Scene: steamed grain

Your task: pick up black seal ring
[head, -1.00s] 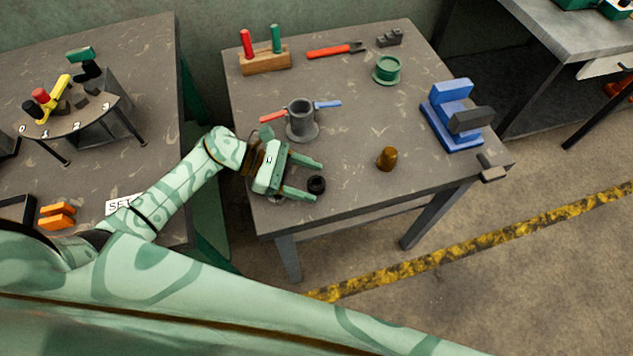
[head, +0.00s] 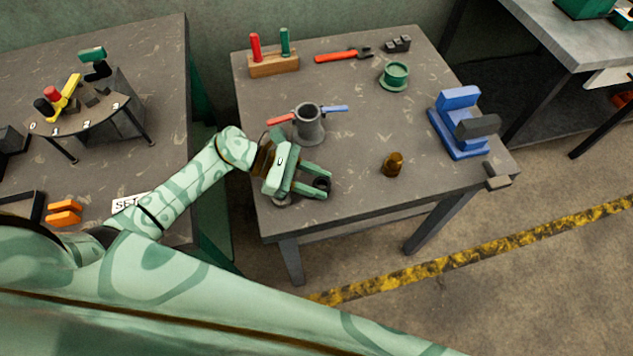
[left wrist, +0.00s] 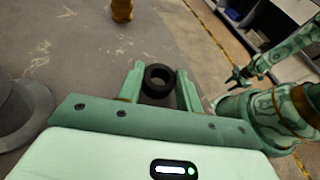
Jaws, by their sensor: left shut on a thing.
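The black seal ring (head: 321,183) is between the two fingers of my left gripper (head: 326,187), near the front left edge of the workbench (head: 350,205). In the left wrist view the ring (left wrist: 157,90) sits between the fingertips, its hole facing up toward the camera. My left gripper is shut on it. Whether the ring still touches the bench top is not clear. My right gripper (left wrist: 238,76) shows small and dark at the right of the left wrist view, away from the ring; its jaws are too small to judge.
A grey cylindrical housing (head: 309,125) with red and blue handles stands just behind the gripper. A brass-brown piece (head: 393,164) stands to the right, with a blue fixture (head: 459,125) beyond it. A green flanged part (head: 395,77) is farther back. The bench between is clear.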

